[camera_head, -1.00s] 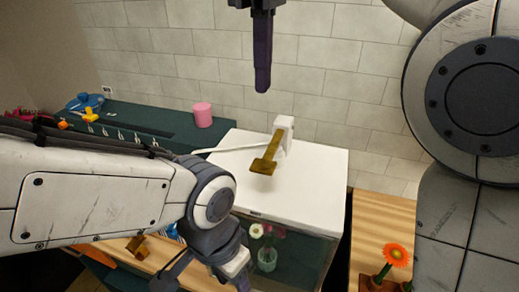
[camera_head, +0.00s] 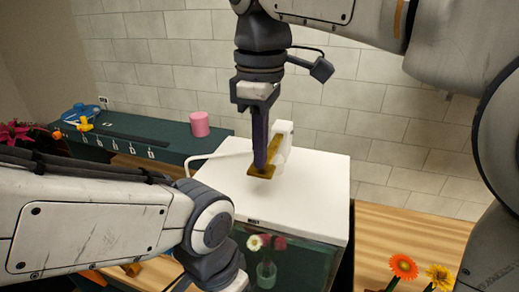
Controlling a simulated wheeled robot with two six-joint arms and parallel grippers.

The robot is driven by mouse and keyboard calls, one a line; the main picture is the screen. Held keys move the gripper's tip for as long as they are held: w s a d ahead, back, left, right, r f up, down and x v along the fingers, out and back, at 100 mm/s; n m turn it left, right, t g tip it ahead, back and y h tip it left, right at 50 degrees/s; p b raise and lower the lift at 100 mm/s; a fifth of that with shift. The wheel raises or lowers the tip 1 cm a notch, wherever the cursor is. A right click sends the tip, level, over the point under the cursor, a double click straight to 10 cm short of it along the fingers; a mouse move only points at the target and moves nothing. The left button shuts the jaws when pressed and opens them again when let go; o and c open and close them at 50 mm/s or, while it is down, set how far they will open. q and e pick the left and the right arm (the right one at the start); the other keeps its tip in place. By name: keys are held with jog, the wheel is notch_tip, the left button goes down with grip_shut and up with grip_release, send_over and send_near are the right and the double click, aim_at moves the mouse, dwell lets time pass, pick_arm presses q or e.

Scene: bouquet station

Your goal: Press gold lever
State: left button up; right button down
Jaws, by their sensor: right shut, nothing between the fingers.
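The gold lever (camera_head: 264,171) is on top of a white box (camera_head: 315,192), joined to a white mount (camera_head: 285,132) at the back. My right gripper (camera_head: 260,163) comes down from above, fingers shut and empty. Its tips are at the lever's flat front end and look to be touching it, though the exact contact is hard to tell. The fingers hide part of the lever. My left gripper (camera_head: 238,284) is at the bottom edge, in front of the box, and its fingers are mostly cut off.
A small vase with flowers (camera_head: 266,270) shows behind the box's dark glass front. A pink cylinder (camera_head: 199,124) stands on the green counter at left. Orange and yellow flowers (camera_head: 403,267) stand on the wooden table at right.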

aim_at(259, 172)
jog(key=shift+f, duration=0.25)
jog(key=shift+t, duration=0.6)
jog(key=f+b, duration=0.2)
jog(key=f, duration=0.1)
jog(key=f+b, duration=0.1)
jog(key=b, duration=0.1)
jog(key=shift+s+f, duration=0.25)
jog(key=shift+f, duration=0.15)
jog(key=shift+s+a+f, duration=0.1)
jog(key=shift+f, duration=0.25)
